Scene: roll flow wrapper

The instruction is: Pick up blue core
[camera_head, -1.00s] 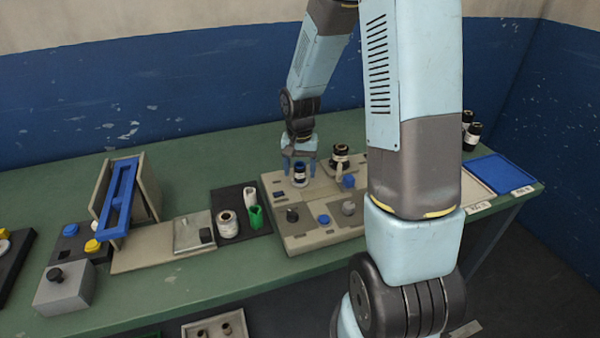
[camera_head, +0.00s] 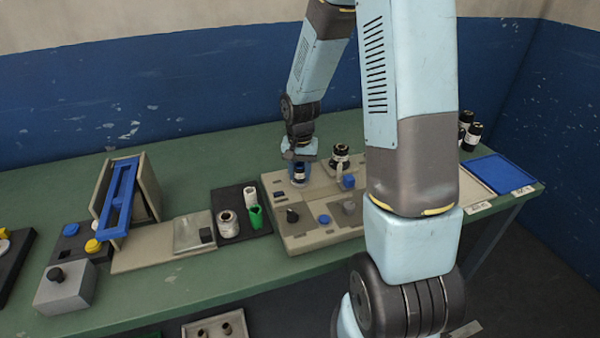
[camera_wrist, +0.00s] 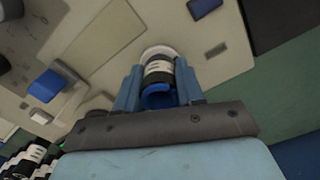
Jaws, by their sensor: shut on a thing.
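The blue core (camera_wrist: 158,97) stands between my gripper's two blue fingers in the wrist view; it shows a blue end and a dark body with a white band. It also shows in the head view (camera_head: 299,170) as a small dark and white cylinder on the beige machine panel (camera_head: 283,217). My gripper (camera_head: 299,178) points down at the panel's back left and is shut on the core. A pale round base shows around the core's far end in the wrist view. Whether the core touches it I cannot tell.
A dark spool (camera_head: 340,153) and a blue block (camera_head: 348,182) stand close to the right of my gripper. Knobs rise at the panel's front. A dark tray (camera_head: 240,213) with white and green rolls lies left. A blue tray (camera_head: 497,172) lies far right.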

